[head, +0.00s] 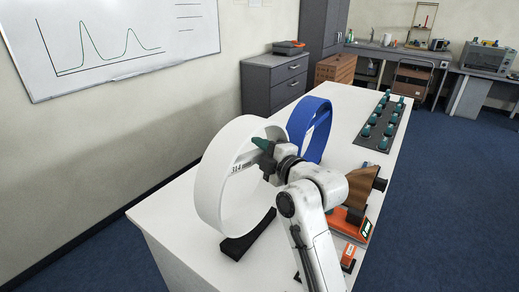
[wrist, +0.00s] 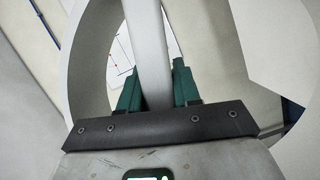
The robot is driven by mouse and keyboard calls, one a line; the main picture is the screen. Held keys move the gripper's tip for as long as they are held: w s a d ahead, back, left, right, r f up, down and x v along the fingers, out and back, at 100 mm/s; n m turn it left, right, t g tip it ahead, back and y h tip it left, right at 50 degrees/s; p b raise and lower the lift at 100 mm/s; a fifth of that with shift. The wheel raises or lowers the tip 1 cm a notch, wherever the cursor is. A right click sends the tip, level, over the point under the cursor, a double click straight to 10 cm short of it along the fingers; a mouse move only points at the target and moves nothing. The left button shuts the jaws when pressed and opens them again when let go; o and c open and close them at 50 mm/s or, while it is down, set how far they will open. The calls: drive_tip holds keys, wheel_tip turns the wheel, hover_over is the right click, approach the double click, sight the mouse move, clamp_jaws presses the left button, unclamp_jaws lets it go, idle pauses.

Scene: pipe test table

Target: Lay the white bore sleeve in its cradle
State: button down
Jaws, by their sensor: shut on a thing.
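The white bore sleeve (head: 208,188) is a wide ring marked 314, standing on edge at the near left of the table. A black cradle (head: 236,249) sits on the table at the sleeve's lower edge. The sleeve's bottom overlaps the cradle in the picture; I cannot tell whether it rests in it or hangs just above.
A blue ring (head: 297,118) stands upright behind the sleeve. An orange device with a small screen (head: 357,222) and a brown block lie right of my arm. A dark rack (head: 364,139) with several green-topped bottles stands farther back. The table (head: 345,105) is clear between the blue ring and rack.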

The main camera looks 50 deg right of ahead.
drive_tip(key=shift+f+b, duration=1.9)
drive_tip(key=shift+f, duration=0.65)
drive_tip(key=shift+f, duration=0.25)
drive_tip(key=c, duration=0.7)
unclamp_jaws()
drive_tip(key=shift+f, duration=0.15)
drive_tip(key=shift+s, duration=0.1)
drive_tip(key=shift+v, duration=5.35)
